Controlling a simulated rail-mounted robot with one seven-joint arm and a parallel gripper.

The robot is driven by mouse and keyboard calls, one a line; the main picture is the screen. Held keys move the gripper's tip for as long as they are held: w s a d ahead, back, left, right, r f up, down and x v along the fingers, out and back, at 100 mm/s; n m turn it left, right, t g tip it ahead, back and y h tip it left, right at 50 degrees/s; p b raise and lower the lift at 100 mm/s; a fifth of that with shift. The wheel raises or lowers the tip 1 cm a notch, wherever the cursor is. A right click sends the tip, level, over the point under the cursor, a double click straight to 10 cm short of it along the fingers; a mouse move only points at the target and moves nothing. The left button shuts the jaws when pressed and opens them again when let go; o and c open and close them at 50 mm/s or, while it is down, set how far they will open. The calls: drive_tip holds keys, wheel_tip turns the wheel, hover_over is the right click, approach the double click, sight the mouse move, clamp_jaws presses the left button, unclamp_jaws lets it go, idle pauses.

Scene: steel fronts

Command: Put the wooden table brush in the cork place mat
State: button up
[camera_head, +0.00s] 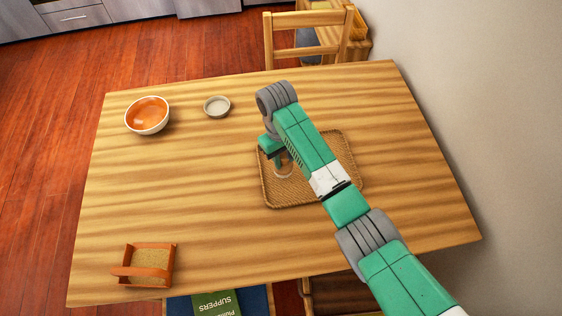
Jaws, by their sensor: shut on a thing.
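A tan rectangular mat with a woven-looking surface and a slightly raised rim, which I take as the cork place mat (335,145), lies right of the table's middle. My gripper (279,168) points down over the mat's left part, partly covered by my own arm. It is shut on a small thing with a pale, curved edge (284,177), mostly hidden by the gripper. I cannot tell whether this is the wooden table brush, or whether it touches the mat. No other brush shows clearly.
An orange bowl (147,115) and a small pale dish (217,106) stand at the back left of the wooden table (200,190). A chair (309,20) is behind. The table's left middle is free.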

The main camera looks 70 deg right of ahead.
drive_tip(key=shift+w+d+f, duration=0.1)
drive_tip(key=shift+w+d, duration=0.3)
drive_tip(key=shift+w, duration=0.35)
drive_tip(key=shift+w+d+f, duration=0.1)
drive_tip(key=shift+w+f, duration=0.05)
drive_tip(key=shift+f, duration=1.6)
drive_tip(key=shift+f, duration=0.1)
drive_tip(key=o, duration=0.9)
drive_tip(key=shift+o, duration=0.2)
wheel_tip(320, 180, up, 12)
drive_tip(key=w+d, duration=0.1)
drive_tip(key=shift+w, duration=0.25)
